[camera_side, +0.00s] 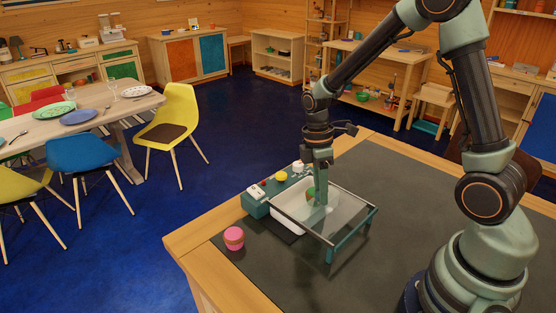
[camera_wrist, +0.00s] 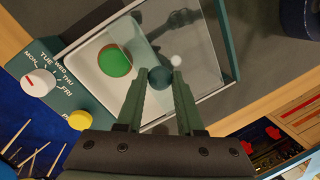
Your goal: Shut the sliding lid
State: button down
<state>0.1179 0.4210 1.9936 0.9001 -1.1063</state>
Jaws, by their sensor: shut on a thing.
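A teal box with a white tray (camera_side: 290,221) stands on the dark table top. A clear sliding lid (camera_side: 348,208) lies in a dark frame that reaches right of the tray on teal legs. In the wrist view the lid's glass (camera_wrist: 208,55) shows at the right. My gripper (camera_side: 320,202) points down over the lid. A green and orange round thing (camera_wrist: 115,61) lies in the white tray. The side view does not clearly show how far the lid covers the tray.
A teal panel (camera_side: 256,202) with dials, one marked with weekdays (camera_wrist: 39,82), and a yellow knob (camera_wrist: 81,120) borders the tray. A pink round thing (camera_side: 234,238) stands near the table's left edge. The dark table top (camera_side: 400,190) is clear behind and right of the box.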

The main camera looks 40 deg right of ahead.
jog(key=shift+w, duration=1.65)
jog(key=c, duration=0.5)
grip_release()
jog(key=shift+c, duration=0.2)
notch_tip(320, 180, up, 12)
jog(key=w, duration=0.2)
jog(key=shift+d, duration=0.1)
